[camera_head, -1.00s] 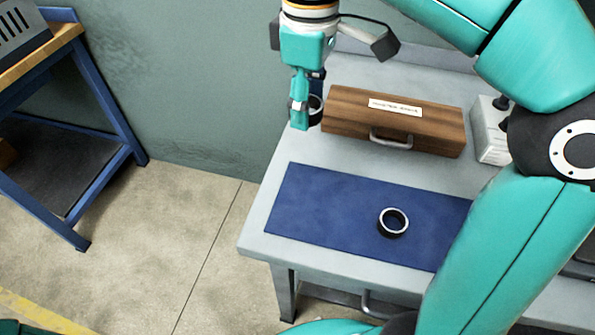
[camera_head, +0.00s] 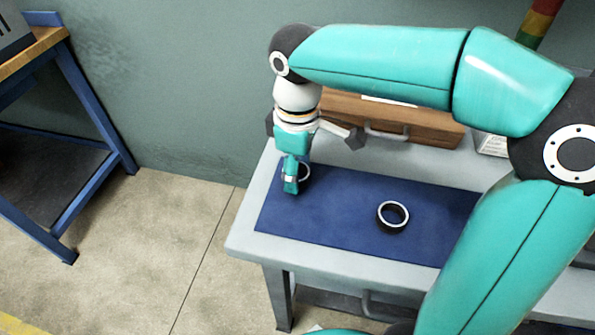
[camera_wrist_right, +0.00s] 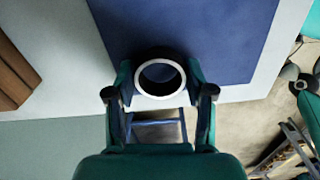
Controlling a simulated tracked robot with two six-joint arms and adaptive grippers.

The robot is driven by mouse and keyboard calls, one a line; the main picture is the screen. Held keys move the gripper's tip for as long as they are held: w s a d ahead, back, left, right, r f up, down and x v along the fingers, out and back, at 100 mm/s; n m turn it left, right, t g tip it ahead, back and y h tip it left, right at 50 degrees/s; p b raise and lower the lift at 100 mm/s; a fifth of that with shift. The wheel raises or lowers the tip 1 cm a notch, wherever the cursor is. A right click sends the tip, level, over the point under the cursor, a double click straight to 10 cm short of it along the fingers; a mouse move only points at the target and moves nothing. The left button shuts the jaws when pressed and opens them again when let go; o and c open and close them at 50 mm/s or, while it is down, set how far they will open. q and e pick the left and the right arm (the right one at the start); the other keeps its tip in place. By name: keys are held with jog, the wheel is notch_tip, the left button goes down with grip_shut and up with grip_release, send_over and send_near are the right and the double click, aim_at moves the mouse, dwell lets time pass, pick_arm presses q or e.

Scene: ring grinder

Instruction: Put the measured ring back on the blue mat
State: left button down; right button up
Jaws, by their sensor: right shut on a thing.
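My right gripper (camera_head: 297,178) is shut on a dark ring with a pale face (camera_head: 306,171). It holds the ring over the left rear part of the blue mat (camera_head: 335,215); I cannot tell whether the ring touches the mat. In the right wrist view the ring (camera_wrist_right: 160,97) sits between the two fingers (camera_wrist_right: 159,78), with the mat (camera_wrist_right: 225,40) behind it. A second dark ring with a pale face (camera_head: 391,229) lies on the mat, right of the gripper. My left gripper is not in view.
A wooden case (camera_head: 425,123) with a handle stands behind the mat, partly hidden by my right arm. The grey table (camera_head: 345,262) ends in front and at the left. A blue-framed bench (camera_head: 85,100) stands apart at left. The mat between gripper and second ring is clear.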

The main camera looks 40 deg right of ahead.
jog(key=shift+f, duration=0.25)
jog(key=shift+f, duration=0.15)
jog(key=o, duration=1.3)
notch_tip(320, 180, up, 12)
jog(key=p, duration=0.3)
jog(key=shift+r, duration=0.2)
